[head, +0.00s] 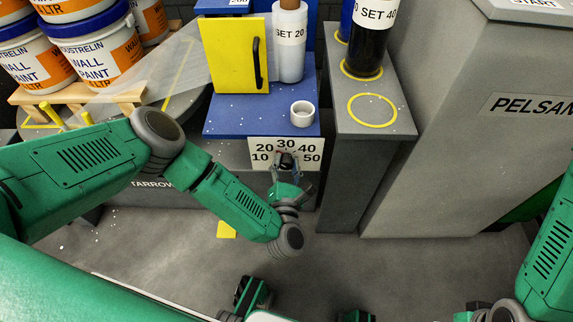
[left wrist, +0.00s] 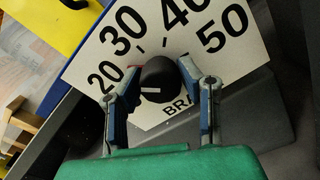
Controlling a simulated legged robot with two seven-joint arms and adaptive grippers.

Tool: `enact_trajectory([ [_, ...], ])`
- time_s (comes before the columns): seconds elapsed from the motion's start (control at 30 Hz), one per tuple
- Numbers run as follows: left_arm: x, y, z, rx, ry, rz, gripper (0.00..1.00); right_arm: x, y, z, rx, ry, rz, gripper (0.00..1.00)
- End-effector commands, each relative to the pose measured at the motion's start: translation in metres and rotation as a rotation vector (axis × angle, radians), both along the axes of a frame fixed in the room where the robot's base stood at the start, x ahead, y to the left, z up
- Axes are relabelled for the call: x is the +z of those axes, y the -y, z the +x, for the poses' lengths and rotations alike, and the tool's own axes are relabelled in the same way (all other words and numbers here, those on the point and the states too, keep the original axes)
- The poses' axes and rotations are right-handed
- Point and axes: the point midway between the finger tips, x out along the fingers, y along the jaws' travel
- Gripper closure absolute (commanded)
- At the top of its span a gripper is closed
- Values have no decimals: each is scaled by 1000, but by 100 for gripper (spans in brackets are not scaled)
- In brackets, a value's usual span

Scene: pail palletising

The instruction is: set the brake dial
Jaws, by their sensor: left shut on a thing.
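The brake dial is a dark round knob (left wrist: 165,80) on a white plate (head: 262,143) marked 10, 20, 30, 40 and 50. The plate is on the front of the blue-topped station. My left gripper (head: 285,168) is at the plate, its two fingers on either side of the knob and shut on it. In the left wrist view a short white line shows on the knob's left part, and a small red mark shows near the 20. I cannot tell the exact setting. The fingers and knob hide part of the plate. My right gripper is not in view.
A white roll labelled SET 20 (head: 289,50) stands beside a yellow panel (head: 229,60). A black roll labelled SET 40 (head: 368,45) stands on the grey stand (head: 387,115). A small white ring (head: 302,113) sits above the plate. Paint pails (head: 98,55) stand at left.

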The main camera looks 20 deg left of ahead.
Motion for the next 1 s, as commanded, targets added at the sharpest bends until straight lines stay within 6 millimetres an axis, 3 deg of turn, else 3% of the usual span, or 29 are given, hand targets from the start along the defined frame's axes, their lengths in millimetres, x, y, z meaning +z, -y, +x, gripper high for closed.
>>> enact_trajectory([
  [0.03,-7,-1,-3,-1,-12,-14,97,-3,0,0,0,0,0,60],
  [0.73,-7,0,-3,-3,5,-78,97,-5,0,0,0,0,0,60],
  [0.77,-7,0,-4,-3,4,-78,57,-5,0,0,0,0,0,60],
  [0.8,-6,0,-3,-3,5,-78,48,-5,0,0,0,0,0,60],
  [1.0,-3,0,-2,-3,14,-78,48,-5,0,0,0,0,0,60],
])
